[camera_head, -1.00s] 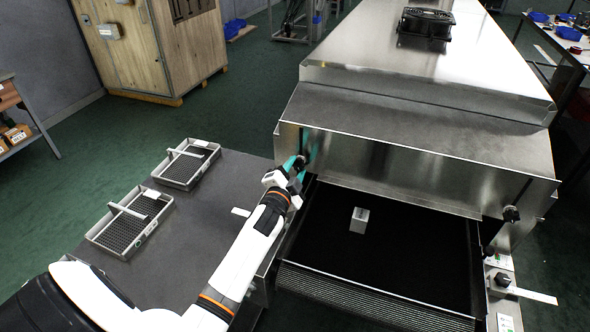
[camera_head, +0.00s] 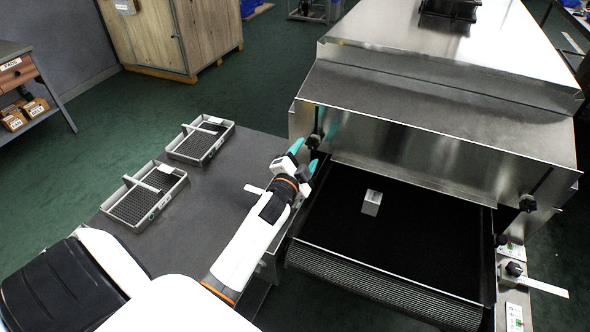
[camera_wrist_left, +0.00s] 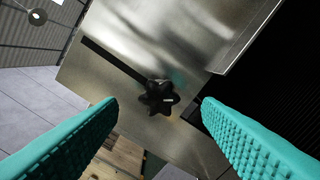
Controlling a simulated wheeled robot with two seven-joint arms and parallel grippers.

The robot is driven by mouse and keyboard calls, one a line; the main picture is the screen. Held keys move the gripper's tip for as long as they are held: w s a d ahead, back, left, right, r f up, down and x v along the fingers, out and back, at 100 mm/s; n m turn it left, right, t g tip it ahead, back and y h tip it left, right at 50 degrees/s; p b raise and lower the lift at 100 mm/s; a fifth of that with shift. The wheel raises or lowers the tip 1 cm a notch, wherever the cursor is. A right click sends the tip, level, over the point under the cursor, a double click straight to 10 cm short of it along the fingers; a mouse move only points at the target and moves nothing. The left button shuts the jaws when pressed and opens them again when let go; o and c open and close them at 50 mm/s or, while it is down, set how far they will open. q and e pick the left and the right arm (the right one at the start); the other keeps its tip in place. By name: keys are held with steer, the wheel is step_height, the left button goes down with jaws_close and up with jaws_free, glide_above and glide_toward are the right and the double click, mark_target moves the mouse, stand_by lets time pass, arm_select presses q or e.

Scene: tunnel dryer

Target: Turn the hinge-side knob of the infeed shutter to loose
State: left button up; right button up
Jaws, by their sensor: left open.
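The infeed shutter (camera_head: 420,150) is a bare metal panel across the mouth of the dryer. A black lobed knob (camera_head: 314,141) sits at its left end, and another black knob (camera_head: 527,203) at its right end. My left gripper (camera_head: 304,157) is open just in front of the left knob, apart from it. In the left wrist view, that knob (camera_wrist_left: 158,96) shows between the two teal fingers, beyond their tips, with a small white mark and a dark slot (camera_wrist_left: 112,60) running from it. I cannot tell its setting. My right gripper is out of view.
A dark conveyor belt (camera_head: 400,225) with a small pale block (camera_head: 372,202) lies below the shutter. Two wire trays (camera_head: 200,142) (camera_head: 145,196) stand on the grey table (camera_head: 225,180) at left. A control box with another knob (camera_head: 514,269) is at lower right.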

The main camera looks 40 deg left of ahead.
arm_select(q)
steer(key=b+v, duration=0.1)
steer(key=v, duration=0.8)
steer(key=s+d+f+n+g+h, duration=0.1)
steer(key=s+d+f+n+g, duration=0.1)
steer(key=s+d+f+g, duration=0.45)
steer(key=s+d+f+n+g+h, duration=0.1)
steer(key=s+d+n+g+h, duration=0.15)
steer(key=s, duration=0.65)
steer(key=s+d+f+n+g+h, duration=0.1)
steer(key=s+d+f+n+g, duration=0.15)
steer(key=s+d+g, duration=0.35)
step_height(320, 180, down, 27)
steer(key=s+m, duration=0.1)
steer(key=s, duration=0.1)
steer(key=s+a+f, duration=0.2)
steer(key=s+f, duration=0.6)
steer(key=s+a+f+g, duration=0.1)
steer(key=s+f, duration=0.7)
steer(key=shift+s+a+g, duration=0.3)
steer(key=shift+s+a, duration=0.1)
